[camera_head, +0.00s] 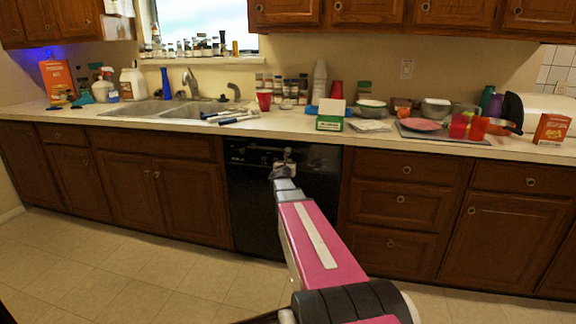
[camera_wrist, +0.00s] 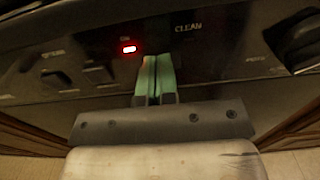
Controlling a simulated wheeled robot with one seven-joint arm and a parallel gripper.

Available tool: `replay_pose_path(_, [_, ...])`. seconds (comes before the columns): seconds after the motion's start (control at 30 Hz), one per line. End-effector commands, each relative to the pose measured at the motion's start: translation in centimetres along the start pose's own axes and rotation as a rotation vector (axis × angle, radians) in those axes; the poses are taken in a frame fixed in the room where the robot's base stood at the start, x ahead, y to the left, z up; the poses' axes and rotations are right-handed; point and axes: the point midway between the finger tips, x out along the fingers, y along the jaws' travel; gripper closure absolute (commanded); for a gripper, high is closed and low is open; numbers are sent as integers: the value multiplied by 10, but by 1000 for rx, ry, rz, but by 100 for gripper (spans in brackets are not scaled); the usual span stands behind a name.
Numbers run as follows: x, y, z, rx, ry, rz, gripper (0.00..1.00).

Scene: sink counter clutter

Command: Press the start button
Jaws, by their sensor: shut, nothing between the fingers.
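The black dishwasher (camera_head: 262,215) is set under the counter, with its control panel (camera_wrist: 225,62) filling the wrist view. My gripper (camera_head: 283,166) is in front of the panel in the head view. In the wrist view its two green fingers (camera_wrist: 155,62) are together and empty. Their tips lie over the panel, just right of a small lit red light (camera_wrist: 129,49) and below the word "CLEAN". Whether they touch the panel cannot be told. A dark button (camera_wrist: 56,79) is at the panel's left. No label reading "start" is legible, and the fingers hide part of the panel.
A dark dial or handle (camera_wrist: 300,42) sticks out at the panel's right. Wooden cabinets (camera_head: 408,200) flank the dishwasher. The counter (camera_head: 285,122) above holds a green box (camera_head: 330,122), cups and dishes. The tiled floor (camera_head: 110,265) is clear at left.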

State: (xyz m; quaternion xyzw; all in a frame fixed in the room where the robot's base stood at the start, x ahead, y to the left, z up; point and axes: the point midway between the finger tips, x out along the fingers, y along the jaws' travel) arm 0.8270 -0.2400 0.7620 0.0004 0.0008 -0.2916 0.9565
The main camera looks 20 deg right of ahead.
Motion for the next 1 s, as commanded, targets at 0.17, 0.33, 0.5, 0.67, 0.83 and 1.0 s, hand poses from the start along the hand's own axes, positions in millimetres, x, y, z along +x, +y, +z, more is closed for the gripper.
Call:
replay_pose_path(0.17, [12,2,2,-1,-7,-6,100])
replay_pose_path(0.33, [-6,5,2,-1,-6,-3,100])
replay_pose_path(0.5, [-41,9,2,0,-3,-2,100])
replay_pose_path(0.67, [-79,8,2,0,-2,-1,100])
replay_pose_path(0.83, [-111,8,1,0,-1,0,100])
replay_pose_path(1.0, [-130,8,1,0,-1,-1,100])
